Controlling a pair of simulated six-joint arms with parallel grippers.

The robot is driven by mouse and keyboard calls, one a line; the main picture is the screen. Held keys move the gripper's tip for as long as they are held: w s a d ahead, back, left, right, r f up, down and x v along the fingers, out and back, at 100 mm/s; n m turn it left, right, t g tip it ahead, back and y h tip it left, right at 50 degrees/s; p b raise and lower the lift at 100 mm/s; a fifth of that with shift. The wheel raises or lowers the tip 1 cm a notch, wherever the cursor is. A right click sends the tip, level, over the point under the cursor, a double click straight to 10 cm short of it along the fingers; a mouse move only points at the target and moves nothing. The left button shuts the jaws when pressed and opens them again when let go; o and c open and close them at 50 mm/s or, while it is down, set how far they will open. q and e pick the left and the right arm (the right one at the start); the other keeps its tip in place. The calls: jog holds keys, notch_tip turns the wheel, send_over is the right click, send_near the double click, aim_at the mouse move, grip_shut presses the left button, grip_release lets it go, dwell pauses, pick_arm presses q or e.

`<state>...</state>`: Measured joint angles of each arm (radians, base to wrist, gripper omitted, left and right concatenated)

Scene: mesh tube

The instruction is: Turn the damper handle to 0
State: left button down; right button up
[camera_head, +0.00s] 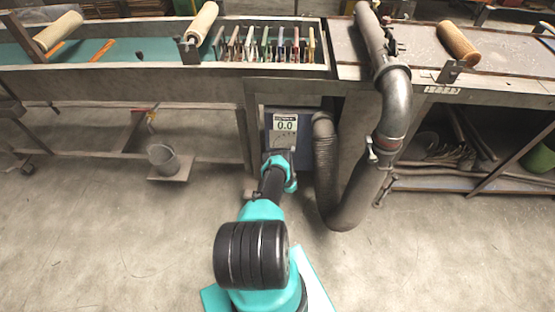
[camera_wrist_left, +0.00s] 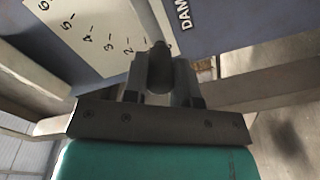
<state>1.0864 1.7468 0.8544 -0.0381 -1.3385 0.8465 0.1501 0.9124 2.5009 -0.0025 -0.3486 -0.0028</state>
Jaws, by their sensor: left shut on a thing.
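The damper handle (camera_wrist_left: 160,68) is a dark rounded grip in the left wrist view. My left gripper (camera_wrist_left: 159,85) is shut on it, with one finger on each side. Behind it is a pale scale plate (camera_wrist_left: 92,35) whose numbers fall from 6 at the upper left towards the handle; the handle stands by the low end, and its exact mark is hard to tell. In the head view, the damper box (camera_head: 304,147) has a display (camera_head: 285,126) that reads 0.0. My left gripper (camera_head: 280,156) is at the box's lower front, hiding the handle there. My right gripper is not in view.
A grey ribbed hose (camera_head: 324,150) and a thick metal pipe (camera_head: 397,100) stand just right of the box. A long workbench (camera_head: 170,83) runs above and behind. A small bucket (camera_head: 163,158) stands at the left. The floor in front is clear.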

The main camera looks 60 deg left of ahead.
pick_arm(q)
jog(key=c, duration=0.9)
grip_release()
jog(key=shift+d, duration=0.1)
jog(key=v, duration=1.7)
jog(key=shift+s, duration=0.15)
jog(key=shift+f, duration=0.1)
